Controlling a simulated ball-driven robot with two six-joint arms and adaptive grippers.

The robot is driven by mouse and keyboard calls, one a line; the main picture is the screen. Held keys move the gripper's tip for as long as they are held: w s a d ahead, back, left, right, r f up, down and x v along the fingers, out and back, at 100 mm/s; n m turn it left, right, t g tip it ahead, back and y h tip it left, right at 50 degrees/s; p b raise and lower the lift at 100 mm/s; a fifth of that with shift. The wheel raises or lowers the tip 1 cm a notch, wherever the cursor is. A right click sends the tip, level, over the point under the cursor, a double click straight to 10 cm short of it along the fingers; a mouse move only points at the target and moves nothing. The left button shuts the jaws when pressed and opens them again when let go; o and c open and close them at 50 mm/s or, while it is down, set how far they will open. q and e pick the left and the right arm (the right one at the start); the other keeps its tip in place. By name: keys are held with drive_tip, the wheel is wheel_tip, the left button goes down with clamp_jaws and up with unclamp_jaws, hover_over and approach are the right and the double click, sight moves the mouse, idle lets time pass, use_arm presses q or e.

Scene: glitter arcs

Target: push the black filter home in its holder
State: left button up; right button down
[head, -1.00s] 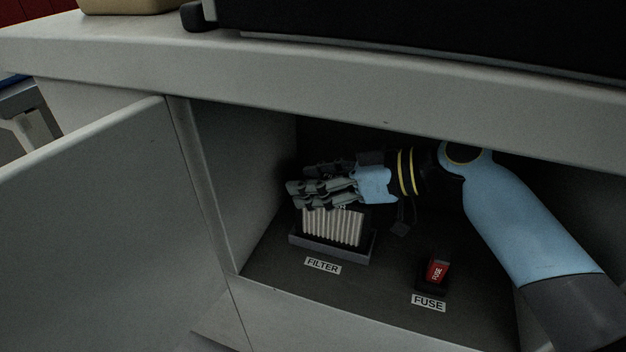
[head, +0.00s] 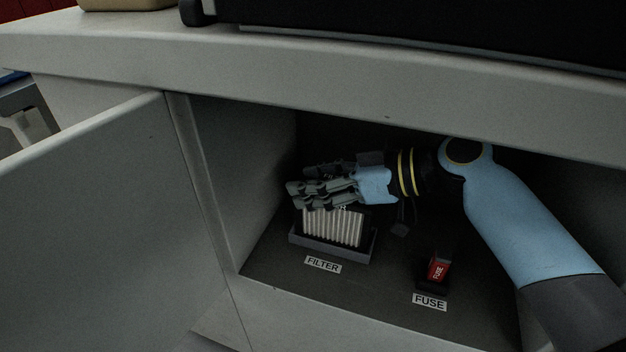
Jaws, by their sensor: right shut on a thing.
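The filter (head: 333,227) stands upright in its holder (head: 330,249), a dark low tray behind the FILTER label. Its pale pleated face shows; its top edge is hidden behind my fingers. My right gripper (head: 318,187) reaches in from the right and is shut on the top of the filter. How deep the filter sits in the holder I cannot tell exactly. My left gripper is not in view.
A red fuse (head: 438,268) stands in a small dark holder to the right, behind a FUSE label (head: 429,302). The cabinet door (head: 90,230) is open at left. The countertop edge (head: 380,112) runs above the opening.

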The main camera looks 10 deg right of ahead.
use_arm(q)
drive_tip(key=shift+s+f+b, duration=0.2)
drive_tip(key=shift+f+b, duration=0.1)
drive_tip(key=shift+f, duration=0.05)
use_arm(e)
drive_tip(key=shift+f, duration=0.35)
drive_tip(key=shift+c, duration=1.2)
unclamp_jaws()
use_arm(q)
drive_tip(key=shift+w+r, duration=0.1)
use_arm(e)
drive_tip(key=shift+r, duration=0.15)
drive_tip(key=shift+r+p, duration=2.6)
drive_tip(key=shift+r, duration=0.8)
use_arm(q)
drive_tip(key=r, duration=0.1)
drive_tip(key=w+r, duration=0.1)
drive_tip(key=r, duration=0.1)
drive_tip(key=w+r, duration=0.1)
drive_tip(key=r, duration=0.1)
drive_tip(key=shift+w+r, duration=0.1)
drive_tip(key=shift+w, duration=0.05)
